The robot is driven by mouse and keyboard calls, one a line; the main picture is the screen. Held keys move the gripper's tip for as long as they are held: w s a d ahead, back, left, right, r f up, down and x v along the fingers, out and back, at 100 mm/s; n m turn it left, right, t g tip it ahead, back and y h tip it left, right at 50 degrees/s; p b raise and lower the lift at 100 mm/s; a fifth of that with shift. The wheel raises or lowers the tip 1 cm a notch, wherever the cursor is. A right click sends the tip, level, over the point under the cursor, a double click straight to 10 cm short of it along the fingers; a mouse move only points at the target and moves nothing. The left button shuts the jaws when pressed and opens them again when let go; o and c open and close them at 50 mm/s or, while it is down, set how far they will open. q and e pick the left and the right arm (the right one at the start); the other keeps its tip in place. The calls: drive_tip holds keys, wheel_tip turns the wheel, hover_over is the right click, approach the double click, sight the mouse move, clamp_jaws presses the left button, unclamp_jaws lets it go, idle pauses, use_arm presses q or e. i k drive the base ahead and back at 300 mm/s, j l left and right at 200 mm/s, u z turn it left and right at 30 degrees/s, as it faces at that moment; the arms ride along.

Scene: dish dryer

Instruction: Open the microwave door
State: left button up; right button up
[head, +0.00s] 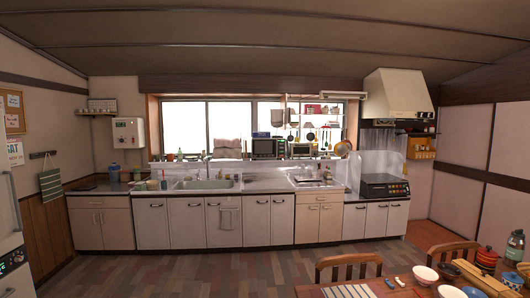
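A small box-shaped appliance with a dark front (265,148) stands at the back of the counter in front of the window, right of the sink. It looks like the microwave, but it is small in the view and I cannot be sure. Its front looks closed; no door stands out from it. Neither of my grippers shows in the head view.
A long counter (260,187) with white cabinets runs along the back wall, with a sink (205,184) and a stove (384,186). A dining table (400,287) with bowls and chairs stands front right. A white appliance (10,210) is at the left edge. The middle floor (200,270) is clear.

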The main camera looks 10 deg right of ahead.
sight(261, 148)
drive_tip(key=i+j+u, duration=0.15)
drive_tip(key=i+j, duration=0.35)
drive_tip(key=i+j+u, duration=0.1)
drive_tip(key=i+j, duration=0.35)
drive_tip(key=i, duration=0.3)
drive_tip(key=i+z, duration=0.15)
drive_tip(key=i, duration=0.65)
drive_tip(key=i+j+z, duration=0.2)
drive_tip(key=i, duration=0.6)
drive_tip(key=i+z, duration=0.3)
drive_tip(key=i, duration=0.55)
drive_tip(key=i+z, duration=0.55)
drive_tip(key=i, duration=0.3)
drive_tip(key=i+z, duration=0.25)
drive_tip(key=i, duration=0.6)
drive_tip(key=i+l+u, duration=0.15)
drive_tip(key=i+u, duration=0.15)
drive_tip(key=i+l+u, duration=0.3)
drive_tip(key=i, duration=0.15)
